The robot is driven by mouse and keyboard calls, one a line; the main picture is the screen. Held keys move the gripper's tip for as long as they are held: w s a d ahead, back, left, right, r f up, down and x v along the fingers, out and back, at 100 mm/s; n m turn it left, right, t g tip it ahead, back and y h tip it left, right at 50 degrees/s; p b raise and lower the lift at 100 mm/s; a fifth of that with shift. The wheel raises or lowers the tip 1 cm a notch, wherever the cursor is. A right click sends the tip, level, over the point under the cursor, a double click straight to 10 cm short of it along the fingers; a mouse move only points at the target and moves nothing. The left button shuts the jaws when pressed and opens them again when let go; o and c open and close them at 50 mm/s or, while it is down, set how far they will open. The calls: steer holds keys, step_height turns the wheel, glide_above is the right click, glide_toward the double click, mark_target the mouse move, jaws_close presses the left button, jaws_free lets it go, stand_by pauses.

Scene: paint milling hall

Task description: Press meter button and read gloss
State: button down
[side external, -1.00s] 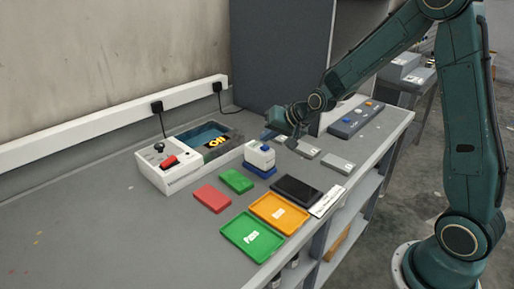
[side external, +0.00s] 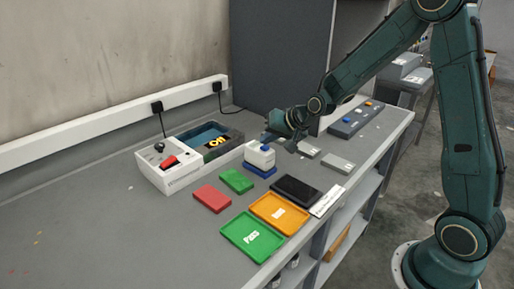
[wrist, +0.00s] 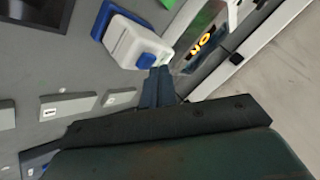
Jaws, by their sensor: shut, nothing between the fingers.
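The meter (side external: 259,159) is a white block with a blue button on top, standing on a blue base on the grey bench. In the wrist view the meter (wrist: 126,40) is at the top, and its blue button (wrist: 146,61) faces my fingertips. My gripper (side external: 266,137) is shut and empty, just above and beyond the meter in the side view. In the wrist view the tips of my gripper (wrist: 160,72) are right beside the button. I cannot tell whether they touch it. No gloss reading is legible.
A white box with a red switch (side external: 170,161) and an open dark-edged tray (side external: 232,150) stand left. Red (side external: 212,198) and green (side external: 237,181) panels, a dark tablet (side external: 297,189), an orange tray (side external: 298,222) and a green "Pass" tray (side external: 232,233) lie nearer. Grey blocks (side external: 338,164) lie right.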

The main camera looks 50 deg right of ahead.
mark_target(268, 151)
steer(key=shift+f, duration=0.4)
stand_by(0.7)
steer(key=shift+r, duration=0.85)
steer(key=shift+r, duration=0.1)
steer(key=shift+r, duration=2.45)
